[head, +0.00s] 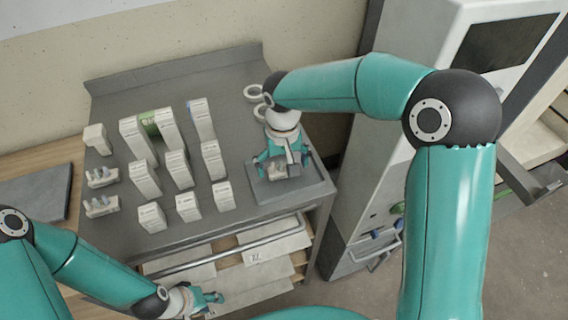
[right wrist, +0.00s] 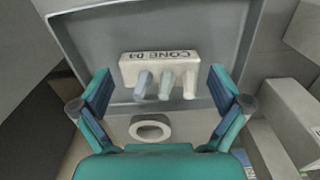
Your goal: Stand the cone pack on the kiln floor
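A white cone pack (right wrist: 158,68), a block marked "CONE" with three cones on it, lies in a grey tray (right wrist: 228,25). In the head view the pack (head: 277,172) is partly hidden by my right gripper (head: 277,164). My right gripper, also in the right wrist view (right wrist: 160,90), has its fingers wide apart, one on either side of the pack, with gaps to both. My left gripper (head: 212,298) is low at the front of the grey table, empty; its finger opening is too small to judge. I cannot make out the kiln floor.
Several white boxes (head: 145,180) stand in rows on the table (head: 235,150), and two similar cone packs (head: 101,206) lie at its left. White rings (head: 254,92) lie behind the tray. A tall pale cabinet (head: 365,150) stands to the right.

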